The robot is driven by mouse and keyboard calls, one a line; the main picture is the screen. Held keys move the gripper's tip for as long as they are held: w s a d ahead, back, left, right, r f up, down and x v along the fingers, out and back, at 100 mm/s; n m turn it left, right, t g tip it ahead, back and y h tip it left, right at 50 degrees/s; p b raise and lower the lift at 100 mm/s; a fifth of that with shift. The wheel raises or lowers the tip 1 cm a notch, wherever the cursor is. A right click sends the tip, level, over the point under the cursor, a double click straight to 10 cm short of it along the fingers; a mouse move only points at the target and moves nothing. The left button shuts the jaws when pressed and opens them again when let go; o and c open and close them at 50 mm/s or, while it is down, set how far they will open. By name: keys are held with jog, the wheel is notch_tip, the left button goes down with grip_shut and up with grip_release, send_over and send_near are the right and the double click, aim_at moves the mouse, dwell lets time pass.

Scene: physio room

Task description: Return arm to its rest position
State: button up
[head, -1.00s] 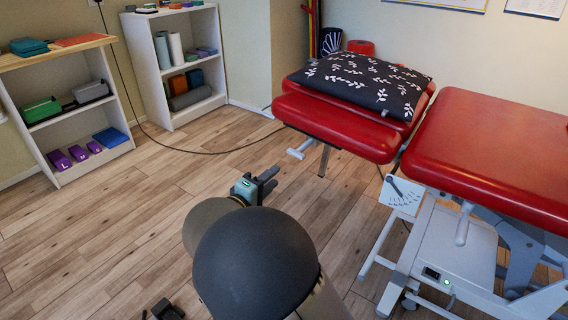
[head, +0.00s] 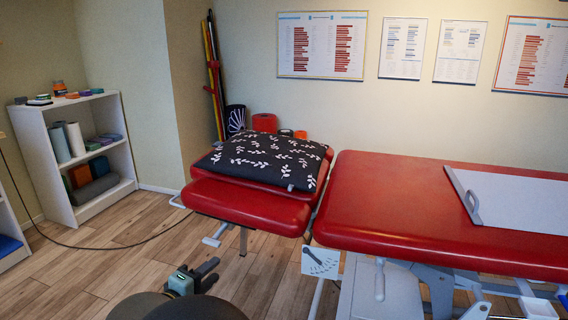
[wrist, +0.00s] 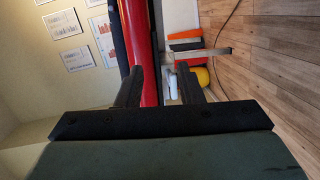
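My gripper (head: 214,271) shows low in the head view, in front of the red treatment couch's left section (head: 245,204) and over the wooden floor. The lower part of my arm is cut off by the bottom edge. In the wrist view, the two dark fingers of my gripper (wrist: 160,72) stand apart, with nothing held between them. Behind them in that view runs a red couch edge (wrist: 145,92), beyond the fingertips.
A black leaf-patterned pillow (head: 262,158) lies on the couch's left section. A white board (head: 520,208) with a handle lies on the right section. A white shelf (head: 64,165) stands at the left. The floor (head: 120,262) between shelf and couch is clear except for a cable.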

jog(key=s+d+r+m+g+h+p, duration=0.15)
jog(key=d+r+g+p, duration=0.3)
jog(key=d, duration=0.55)
jog(key=s+d+r+m+g+p, duration=0.35)
jog(key=d+r+p, duration=0.25)
jog(key=d, duration=0.3)
jog(key=s+d+r+m+g+p, duration=0.2)
jog(key=d+r+g+p, duration=0.25)
jog(key=d, duration=0.55)
jog(key=s+d+r+m+g+y+p, duration=0.1)
jog(key=s+d+r+m+y+p, duration=0.1)
jog(key=s+r+y+p, duration=0.2)
jog(key=s+d+r+m+g+y+p, duration=0.1)
jog(key=s+d+r+m+y+p, duration=0.2)
jog(key=s+r+p, duration=0.7)
jog(key=shift+s+y+p, duration=0.45)
jog(key=shift+s+p, duration=0.35)
jog(key=shift+s, duration=0.15)
jog(key=shift+g, duration=0.25)
